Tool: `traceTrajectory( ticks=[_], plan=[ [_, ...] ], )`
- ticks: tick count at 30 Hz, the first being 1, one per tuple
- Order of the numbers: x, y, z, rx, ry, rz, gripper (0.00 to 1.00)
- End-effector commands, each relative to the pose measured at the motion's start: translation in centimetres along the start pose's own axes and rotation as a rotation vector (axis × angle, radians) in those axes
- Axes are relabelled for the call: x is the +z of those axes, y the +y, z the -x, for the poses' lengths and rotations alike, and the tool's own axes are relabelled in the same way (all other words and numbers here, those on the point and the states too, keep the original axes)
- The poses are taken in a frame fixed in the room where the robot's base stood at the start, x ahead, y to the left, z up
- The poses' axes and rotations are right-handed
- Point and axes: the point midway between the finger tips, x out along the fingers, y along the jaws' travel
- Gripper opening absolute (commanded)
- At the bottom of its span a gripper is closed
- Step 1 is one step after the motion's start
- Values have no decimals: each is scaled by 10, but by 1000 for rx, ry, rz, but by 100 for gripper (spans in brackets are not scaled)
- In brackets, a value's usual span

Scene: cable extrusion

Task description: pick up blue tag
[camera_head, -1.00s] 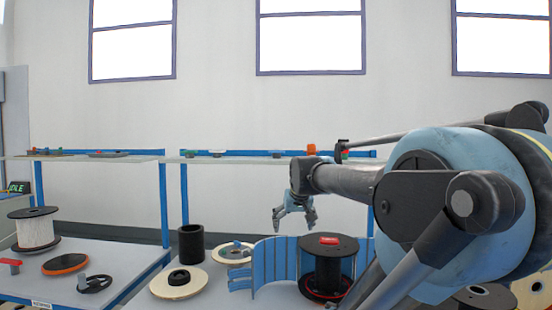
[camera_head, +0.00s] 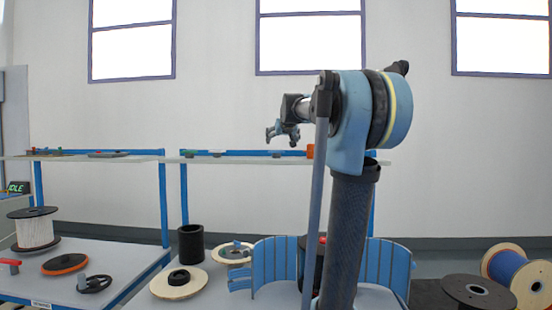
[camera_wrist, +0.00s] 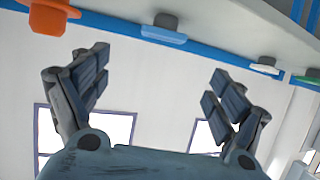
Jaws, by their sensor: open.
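The blue tag (camera_wrist: 163,34) has a pale blue base and a grey knob. It lies on the high shelf (camera_wrist: 225,25), at the top middle of the wrist view, just beyond the fingertips and between their directions. My gripper (camera_wrist: 158,75) is open, its two fingers spread wide with nothing between them. In the head view my gripper (camera_head: 283,137) hangs just above the back shelf, left of my raised arm. The tag is too small to make out surely there.
An orange tag (camera_wrist: 53,15) is beside the blue one; a white tag (camera_wrist: 265,66) and a green-edged tag (camera_wrist: 307,79) are on the other side. Below, a table holds a black cylinder (camera_head: 191,243), reels and a blue curved fence (camera_head: 275,262). A blue rail runs along the shelf's back.

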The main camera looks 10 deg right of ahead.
Motion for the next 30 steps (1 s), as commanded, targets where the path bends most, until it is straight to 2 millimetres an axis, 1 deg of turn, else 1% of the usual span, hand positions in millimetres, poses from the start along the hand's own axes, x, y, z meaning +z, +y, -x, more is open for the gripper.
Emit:
traceTrajectory(
  ticks=[1,3,15,20,26,30],
  plan=[
    [-1,0,-9,0,0,0,88],
    [0,0,-19,0,0,0,88],
    [1,0,-78,0,-1,1,88],
    [1,0,-91,0,-1,1,88],
    [3,-1,-98,0,-2,1,88],
    [7,-2,-110,0,-2,1,88]
  ],
)
